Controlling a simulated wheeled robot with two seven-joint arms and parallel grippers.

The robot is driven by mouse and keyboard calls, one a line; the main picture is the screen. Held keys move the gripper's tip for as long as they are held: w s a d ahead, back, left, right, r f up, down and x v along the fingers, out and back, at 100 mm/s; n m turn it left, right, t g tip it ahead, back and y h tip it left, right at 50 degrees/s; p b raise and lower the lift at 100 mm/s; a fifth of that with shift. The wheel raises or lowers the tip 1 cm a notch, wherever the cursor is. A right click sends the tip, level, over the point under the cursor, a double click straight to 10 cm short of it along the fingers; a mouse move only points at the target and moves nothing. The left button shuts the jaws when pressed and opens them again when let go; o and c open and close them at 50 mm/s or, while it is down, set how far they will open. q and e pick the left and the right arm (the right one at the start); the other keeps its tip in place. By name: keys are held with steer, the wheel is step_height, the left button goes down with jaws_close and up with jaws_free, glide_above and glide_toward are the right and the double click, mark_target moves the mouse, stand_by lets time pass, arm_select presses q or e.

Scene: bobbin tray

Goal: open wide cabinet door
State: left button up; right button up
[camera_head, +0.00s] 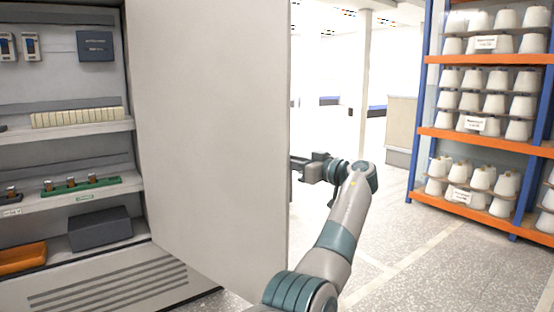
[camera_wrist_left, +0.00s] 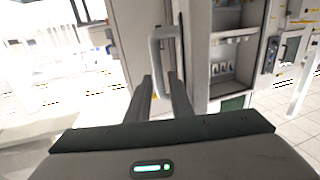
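The wide cabinet door (camera_head: 215,130) is a plain grey panel standing swung out from the cabinet (camera_head: 75,215), with the shelves exposed to its left. My left gripper (camera_head: 300,168) is at the door's right-hand free edge, and its tips are partly hidden behind that edge. In the left wrist view, a vertical grey bar handle (camera_wrist_left: 155,52) rises in front of the two dark fingers (camera_wrist_left: 160,76). The handle's lower part lies between the fingers; I cannot tell whether they press on it. My right gripper is in neither view.
The cabinet shelves hold a grey box (camera_head: 100,229), an orange bin (camera_head: 22,258) and small parts. An orange and blue rack (camera_head: 480,140) with several white bobbins stands at the right. Speckled floor (camera_head: 420,260) is clear between door and rack.

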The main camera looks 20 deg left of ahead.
arm_select(q)
steer(key=v, duration=1.3)
steer(key=shift+d, duration=0.3)
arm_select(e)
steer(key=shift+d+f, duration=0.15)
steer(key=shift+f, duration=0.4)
arm_select(q)
steer(key=shift+s, duration=0.15)
